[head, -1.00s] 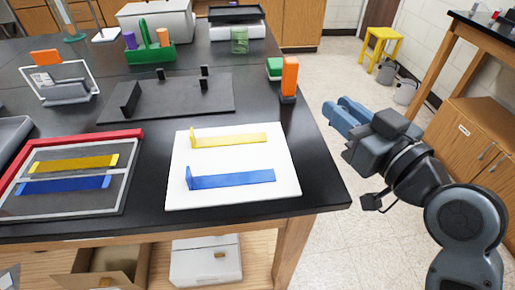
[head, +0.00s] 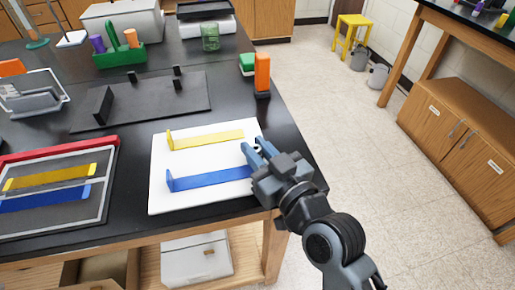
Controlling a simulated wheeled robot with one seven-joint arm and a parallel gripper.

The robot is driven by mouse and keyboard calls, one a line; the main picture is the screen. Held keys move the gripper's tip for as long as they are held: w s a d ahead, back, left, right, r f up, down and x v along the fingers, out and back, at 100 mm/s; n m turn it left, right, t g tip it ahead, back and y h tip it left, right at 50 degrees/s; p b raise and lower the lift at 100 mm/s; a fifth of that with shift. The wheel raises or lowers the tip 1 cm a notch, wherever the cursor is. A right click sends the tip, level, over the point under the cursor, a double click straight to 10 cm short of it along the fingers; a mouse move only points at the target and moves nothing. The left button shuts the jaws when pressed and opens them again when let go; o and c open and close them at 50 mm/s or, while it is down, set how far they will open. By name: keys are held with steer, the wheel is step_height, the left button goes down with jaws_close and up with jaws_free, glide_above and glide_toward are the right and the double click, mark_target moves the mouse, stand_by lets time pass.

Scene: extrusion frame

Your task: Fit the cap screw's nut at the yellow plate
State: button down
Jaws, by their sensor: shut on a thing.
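A yellow plate (head: 206,139), a long strip with an upright tab at its left end, lies on a white board (head: 200,160). A similar blue plate (head: 210,179) lies in front of it. My gripper (head: 256,150) is over the board's right part, by the right ends of both plates. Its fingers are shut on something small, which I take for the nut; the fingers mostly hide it. I cannot make out the cap screw. Whether my gripper touches the board or a plate, I cannot tell.
A red-edged tray (head: 88,150) at left holds another yellow strip (head: 50,177) and a blue strip (head: 45,197). A dark plate with upright posts (head: 140,105) lies behind the board. An orange block (head: 262,73) stands near the table's right edge. Open floor (head: 370,150) lies to the right.

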steer(key=shift+f, duration=0.15)
steer(key=c, duration=1)
jaws_free()
steer(key=shift+r, duration=0.2)
steer(key=b+v, duration=0.2)
steer(key=v, duration=1)
steer(key=shift+b, duration=0.3)
